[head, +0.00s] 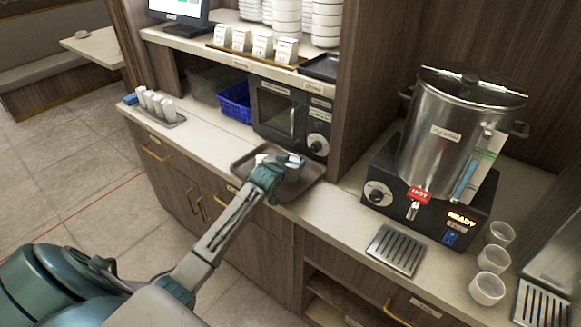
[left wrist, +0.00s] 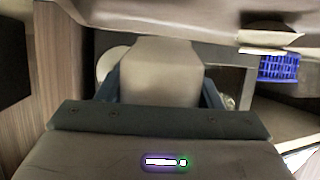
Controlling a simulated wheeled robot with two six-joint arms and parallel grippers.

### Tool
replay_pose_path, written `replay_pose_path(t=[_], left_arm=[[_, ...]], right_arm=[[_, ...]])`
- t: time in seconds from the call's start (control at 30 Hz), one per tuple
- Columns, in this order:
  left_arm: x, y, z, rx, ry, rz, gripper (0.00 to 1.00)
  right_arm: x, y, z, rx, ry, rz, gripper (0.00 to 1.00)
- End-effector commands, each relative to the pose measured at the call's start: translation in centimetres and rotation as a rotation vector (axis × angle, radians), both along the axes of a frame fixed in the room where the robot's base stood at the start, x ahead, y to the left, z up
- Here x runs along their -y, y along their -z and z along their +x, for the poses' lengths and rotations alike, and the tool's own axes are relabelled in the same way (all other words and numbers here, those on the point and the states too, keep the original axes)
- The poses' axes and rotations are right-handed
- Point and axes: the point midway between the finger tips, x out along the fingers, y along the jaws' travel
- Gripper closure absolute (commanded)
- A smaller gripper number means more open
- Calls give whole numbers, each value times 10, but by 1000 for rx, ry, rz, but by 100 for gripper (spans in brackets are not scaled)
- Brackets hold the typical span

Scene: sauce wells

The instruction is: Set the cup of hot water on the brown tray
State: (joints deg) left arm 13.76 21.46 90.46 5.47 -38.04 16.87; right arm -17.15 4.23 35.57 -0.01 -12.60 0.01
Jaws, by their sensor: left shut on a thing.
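The brown tray (head: 314,186) lies on the counter in front of the black microwave. My left gripper (head: 284,163) is over the tray, shut on the cup of hot water. My arm and gripper hide most of the cup in the head view. In the left wrist view, a pale rounded edge of the cup (left wrist: 107,64) shows beside the gripper. I cannot tell whether the cup's base touches the tray. The water inside does not show. My right gripper is not in view.
The steel water boiler (head: 448,135) stands to the right, with a drip grate (head: 397,250) and white cups (head: 488,287) near it. The microwave (head: 291,118) and a blue basket (head: 235,102) are behind the tray. A small rack of white containers (head: 157,108) stands left.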

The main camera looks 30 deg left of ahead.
Motion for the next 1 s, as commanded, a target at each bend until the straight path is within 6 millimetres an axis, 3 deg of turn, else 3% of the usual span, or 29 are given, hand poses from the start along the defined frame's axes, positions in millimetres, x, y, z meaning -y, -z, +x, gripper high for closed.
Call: replay_pose_path(t=[0.27,0.63,0.67,0.73,0.77,1.0], left_arm=[[0,31,0,-1,0,0,68],[1,37,0,0,1,0,68],[0,37,0,-1,1,-1,36],[0,37,0,-1,1,-1,22],[0,37,0,-1,1,-1,18],[0,37,0,-1,1,-1,18]], right_arm=[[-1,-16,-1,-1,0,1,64],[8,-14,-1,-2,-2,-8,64],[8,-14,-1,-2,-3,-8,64],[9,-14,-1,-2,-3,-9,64],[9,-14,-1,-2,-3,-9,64],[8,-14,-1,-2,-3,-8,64]])
